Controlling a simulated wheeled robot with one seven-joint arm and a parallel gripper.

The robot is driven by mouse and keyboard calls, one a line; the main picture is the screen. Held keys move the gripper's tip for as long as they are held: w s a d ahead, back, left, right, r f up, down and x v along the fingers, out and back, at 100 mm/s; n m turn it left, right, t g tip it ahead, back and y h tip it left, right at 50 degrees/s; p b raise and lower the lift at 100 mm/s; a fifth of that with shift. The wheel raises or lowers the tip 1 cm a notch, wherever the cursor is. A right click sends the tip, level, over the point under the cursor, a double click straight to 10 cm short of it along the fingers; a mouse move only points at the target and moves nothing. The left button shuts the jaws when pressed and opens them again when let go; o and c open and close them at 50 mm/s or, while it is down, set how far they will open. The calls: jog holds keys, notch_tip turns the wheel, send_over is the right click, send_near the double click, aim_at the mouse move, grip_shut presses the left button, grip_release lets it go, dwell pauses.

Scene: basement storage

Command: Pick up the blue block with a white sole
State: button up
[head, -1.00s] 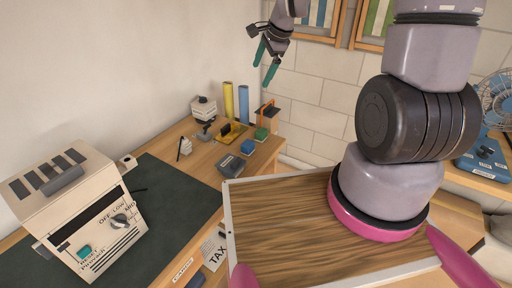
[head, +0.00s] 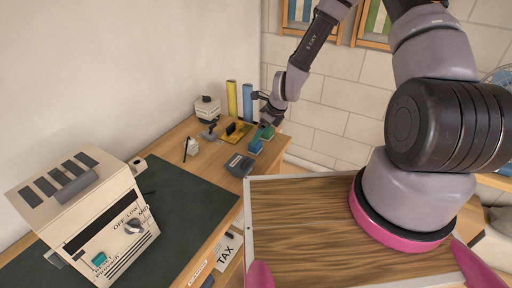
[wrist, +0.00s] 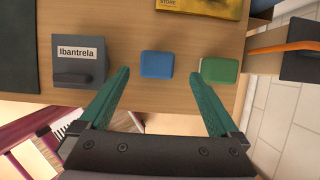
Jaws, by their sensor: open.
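The blue block (wrist: 157,64) lies on the wooden desk, near its edge, in the wrist view; it also shows in the head view (head: 255,147). I cannot make out a white sole on it from above. A green block (wrist: 220,71) lies just right of it. My gripper (wrist: 160,74) is open and empty, with one teal fingertip to each side of the blue block in the picture. The right fingertip appears over the gap between the two blocks. In the head view my gripper (head: 266,124) is over the desk's far end, near the blocks.
A grey box labelled Ibantrela (wrist: 80,66) lies left of the blue block. A yellow item (wrist: 200,5) lies behind. Yellow (head: 231,98) and blue (head: 247,102) upright cylinders stand near the wall. A beige device (head: 85,215) stands on the dark mat (head: 195,205).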

jog(key=shift+s+x, duration=0.2)
jog(key=shift+x, duration=2.8)
jog(key=shift+a, duration=0.1)
jog(key=c, duration=1.5)
jog(key=shift+r, duration=5)
jog(key=shift+c, duration=0.2)
